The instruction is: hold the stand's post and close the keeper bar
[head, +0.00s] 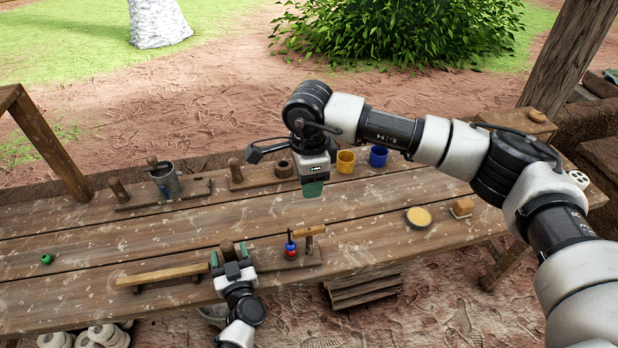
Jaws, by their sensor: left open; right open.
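The wooden stand's base (275,264) lies along the front of the bench. A brown post (227,249) rises between the green-tipped fingers of my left gripper (230,257), which is open around it. Whether a finger touches the post I cannot tell. A long pale wooden bar (162,275), which looks like the keeper bar, points left from near the post. A short post with a pale crosspiece (309,231) stands at the stand's right end, beside a blue and red piece (291,246). My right gripper (313,189) is open and empty, pointing down above the bench behind the stand.
Along the back stand a grey pot with tools (166,182), wooden racks with pegs (117,189), a yellow cup (346,161) and a blue cup (378,156). The bench between is mostly clear.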

